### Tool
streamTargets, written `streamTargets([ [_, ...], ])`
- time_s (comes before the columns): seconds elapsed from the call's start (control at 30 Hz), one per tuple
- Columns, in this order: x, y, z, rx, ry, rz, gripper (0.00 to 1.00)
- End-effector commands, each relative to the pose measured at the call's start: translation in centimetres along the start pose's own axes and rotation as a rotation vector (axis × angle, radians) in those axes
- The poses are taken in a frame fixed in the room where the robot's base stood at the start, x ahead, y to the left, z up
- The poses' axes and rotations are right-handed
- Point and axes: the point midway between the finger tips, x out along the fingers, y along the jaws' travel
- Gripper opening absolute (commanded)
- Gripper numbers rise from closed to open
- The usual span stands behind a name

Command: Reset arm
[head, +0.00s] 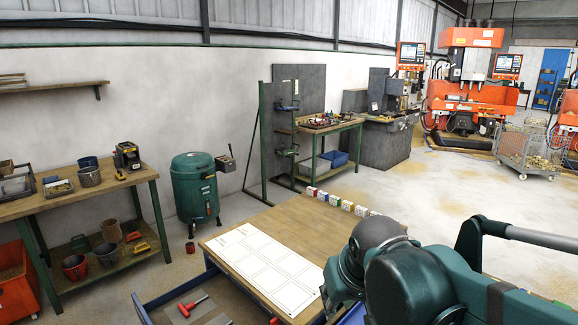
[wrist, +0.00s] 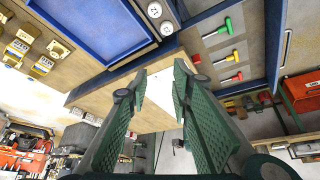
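My gripper (wrist: 155,84) shows in the wrist view with its two green fingers spread apart. It is open, with nothing held between the fingertips. Beyond the fingers is the wooden bench top (wrist: 105,88) and part of a white sheet. In the head view my green arm reaches in at the lower right, over the right side of the wooden bench (head: 325,222). The gripper itself is hidden or out of frame there. The white sheet with printed rectangles (head: 265,265) lies flat on this bench.
Small coloured boxes (head: 340,203) line the bench's far edge. An open drawer holds a red-handled tool (head: 193,305); the wrist view shows green, red and yellow handles (wrist: 226,25) and a blue tray (wrist: 105,28). A green drum (head: 195,187) and side bench (head: 80,194) stand left.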

Motion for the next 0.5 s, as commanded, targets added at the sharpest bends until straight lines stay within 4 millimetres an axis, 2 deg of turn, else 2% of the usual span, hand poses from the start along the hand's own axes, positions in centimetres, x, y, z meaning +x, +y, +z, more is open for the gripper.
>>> streamTargets([
  [0.2, -0.9, 2.9, 3.3, 0.053, 0.042, 0.019, 0.23],
  [0.5, -1.6, 6.1, 7.7, 0.122, 0.099, 0.047, 0.23],
])
